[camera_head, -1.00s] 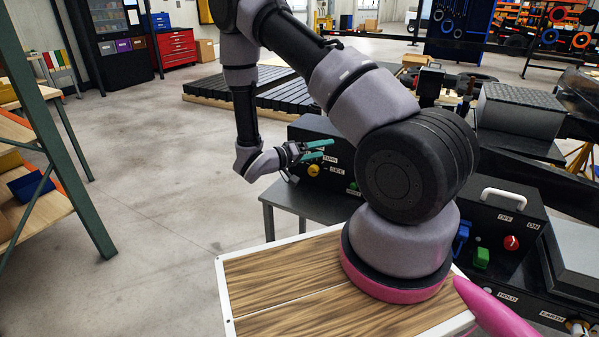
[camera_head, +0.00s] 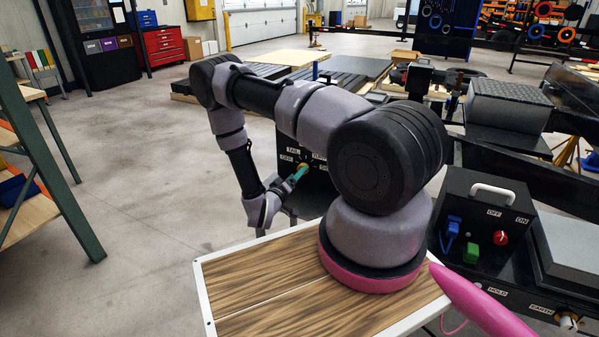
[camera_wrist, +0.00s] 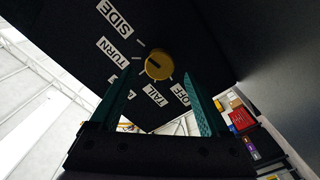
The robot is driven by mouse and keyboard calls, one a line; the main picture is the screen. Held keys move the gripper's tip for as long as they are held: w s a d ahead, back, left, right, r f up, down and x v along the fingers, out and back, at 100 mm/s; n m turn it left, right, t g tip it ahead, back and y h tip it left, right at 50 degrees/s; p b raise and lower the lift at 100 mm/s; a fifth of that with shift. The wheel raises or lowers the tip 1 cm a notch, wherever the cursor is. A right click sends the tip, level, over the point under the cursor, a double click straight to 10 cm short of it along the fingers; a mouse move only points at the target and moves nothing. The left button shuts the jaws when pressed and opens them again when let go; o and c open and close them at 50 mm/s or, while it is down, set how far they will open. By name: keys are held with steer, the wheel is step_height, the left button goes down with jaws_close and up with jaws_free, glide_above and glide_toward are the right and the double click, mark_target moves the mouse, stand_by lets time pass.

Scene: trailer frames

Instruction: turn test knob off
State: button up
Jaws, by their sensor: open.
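The test knob (camera_wrist: 158,66) is a round yellow dial on a black panel (camera_wrist: 205,30), upside down in the wrist view. Labels around it read SIDE, TURN, TAIL and OFF (camera_wrist: 181,94), and one more is partly hidden by a finger. A dark pointer mark shows on the knob, toward the SIDE and TURN side. My gripper (camera_wrist: 165,88) is open, its two teal fingers on either side below the knob in the picture, with nothing between them. In the head view the gripper (camera_head: 297,176) is at the black box, close to the yellow knob (camera_head: 304,167); contact cannot be told.
My arm hides much of the box in the head view. Another black box (camera_head: 484,222) with a red knob (camera_head: 500,238) and blue and green plugs stands at the right. A wood-topped surface (camera_head: 240,283) lies in front. Open floor lies to the left.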

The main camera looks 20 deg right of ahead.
steer(key=shift+x, duration=1.6)
steer(key=shift+c, duration=0.3)
jaws_close()
